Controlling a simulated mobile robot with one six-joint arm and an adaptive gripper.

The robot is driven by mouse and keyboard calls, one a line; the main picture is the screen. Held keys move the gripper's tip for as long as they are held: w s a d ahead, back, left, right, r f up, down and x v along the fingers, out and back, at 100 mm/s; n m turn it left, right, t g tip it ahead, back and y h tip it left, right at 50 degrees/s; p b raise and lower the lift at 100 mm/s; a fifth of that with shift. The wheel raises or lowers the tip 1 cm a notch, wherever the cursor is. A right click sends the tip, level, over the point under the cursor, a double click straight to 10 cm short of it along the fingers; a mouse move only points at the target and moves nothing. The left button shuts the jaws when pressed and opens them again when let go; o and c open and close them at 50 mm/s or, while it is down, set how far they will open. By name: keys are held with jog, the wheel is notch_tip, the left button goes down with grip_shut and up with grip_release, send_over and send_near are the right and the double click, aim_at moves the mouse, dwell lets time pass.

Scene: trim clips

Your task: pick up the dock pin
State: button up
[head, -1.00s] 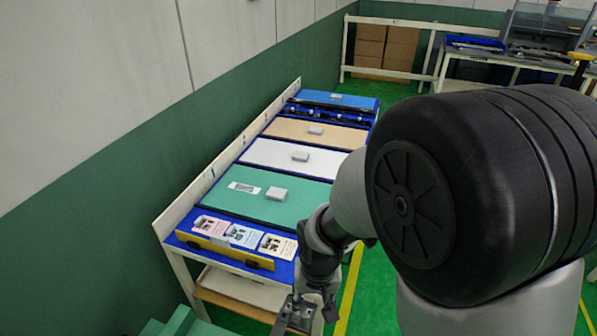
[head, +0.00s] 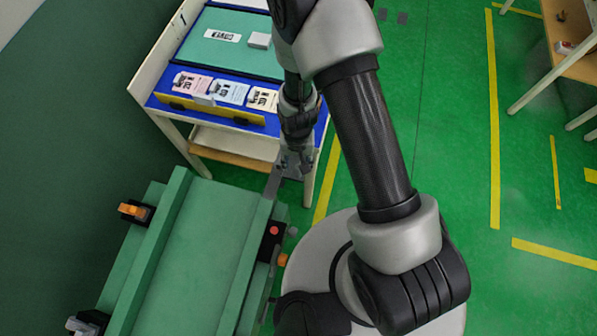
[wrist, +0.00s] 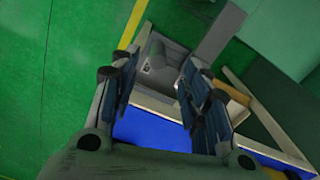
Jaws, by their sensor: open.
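A grey upright pin with a rounded head, which looks like the dock pin (wrist: 157,55), stands on a flat grey plate (wrist: 177,57) in the wrist view. My gripper (wrist: 160,70) is open, with one finger to the left of the pin and one to its right. The pin shows in the gap between them; whether a finger touches it I cannot tell. In the head view my gripper (head: 294,166) points down beside the grey plate (head: 272,184), at the end of the green cart. There the pin is hidden or too small to make out.
The green cart (head: 200,262) has a red button (head: 273,230) and orange knobs on its sides. A blue-topped table (head: 165,99) with label cards and a teal panel (head: 205,55) stands just beyond.

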aim_at(298, 169)
notch_tip(298, 169, down, 7)
jog(key=b, duration=0.3)
jog(key=shift+d, duration=0.15)
jog(key=shift+r, duration=0.15)
jog(key=shift+c, duration=0.4)
grip_shut()
